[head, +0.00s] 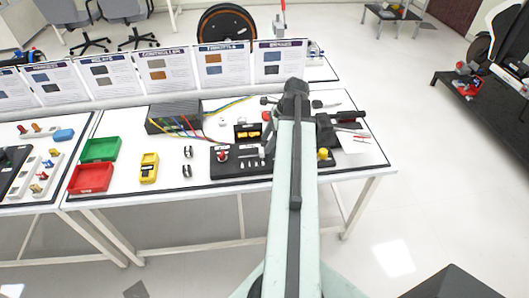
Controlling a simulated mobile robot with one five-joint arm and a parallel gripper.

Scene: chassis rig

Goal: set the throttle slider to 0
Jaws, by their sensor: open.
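A black control panel (232,168) lies near the front edge of the white table, with a red knob (222,155) at its left and a yellow knob (323,153) at its right. Small light-coloured controls (248,164) sit between them. I cannot tell which is the throttle slider or where it is set; part of the panel is hidden behind my arm. My arm reaches forward over the panel.
Instruction sheets (160,72) stand along the back. Free floor (430,190) lies to the right.

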